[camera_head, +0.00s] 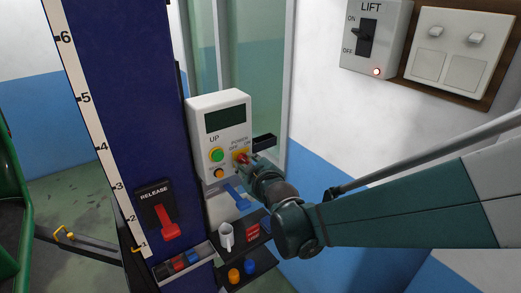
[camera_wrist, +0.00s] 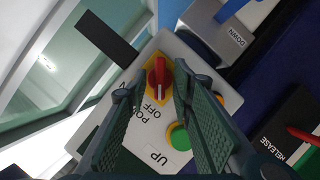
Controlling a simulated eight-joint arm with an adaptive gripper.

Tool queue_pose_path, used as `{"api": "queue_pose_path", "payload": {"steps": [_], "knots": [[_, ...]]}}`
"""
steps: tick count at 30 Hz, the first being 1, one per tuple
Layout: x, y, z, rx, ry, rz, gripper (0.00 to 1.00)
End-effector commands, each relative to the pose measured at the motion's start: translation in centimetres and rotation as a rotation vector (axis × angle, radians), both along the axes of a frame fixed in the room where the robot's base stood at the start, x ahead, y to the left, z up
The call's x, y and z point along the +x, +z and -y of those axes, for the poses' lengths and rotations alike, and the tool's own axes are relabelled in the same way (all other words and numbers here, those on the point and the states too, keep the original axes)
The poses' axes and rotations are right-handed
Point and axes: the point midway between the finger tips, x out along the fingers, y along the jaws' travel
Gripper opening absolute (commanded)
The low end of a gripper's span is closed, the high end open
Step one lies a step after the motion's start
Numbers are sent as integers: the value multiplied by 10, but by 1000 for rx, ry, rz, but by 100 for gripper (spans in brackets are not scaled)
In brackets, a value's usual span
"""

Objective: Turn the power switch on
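The power switch is a red rotary knob (camera_wrist: 159,73) on a yellow plate, on a white control box (camera_head: 220,103) with a dark screen. In the wrist view its white pointer line faces the OFF label. My gripper (camera_wrist: 155,88) is open, with one fingertip on each side of the knob's lower part and a gap between them. I cannot tell whether either finger touches the knob. In the head view my gripper (camera_head: 250,163) reaches the box from the right and partly covers the knob and its plate.
A green UP button (camera_head: 217,155) and an orange button (camera_head: 219,173) sit close left of the knob. A dark bar (camera_head: 264,141) juts out just right of it. A LIFT switch (camera_head: 366,38) hangs on the wall.

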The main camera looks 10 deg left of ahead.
Motion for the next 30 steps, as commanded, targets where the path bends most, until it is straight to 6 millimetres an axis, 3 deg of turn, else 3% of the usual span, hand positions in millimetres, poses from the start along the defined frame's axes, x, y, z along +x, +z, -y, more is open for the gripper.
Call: {"api": "queue_pose_path", "payload": {"steps": [3,8,30], "knots": [[0,0,0,0,0,0,22],[0,0,0,0,0,0,1],[1,1,2,93,-2,-93,0]]}}
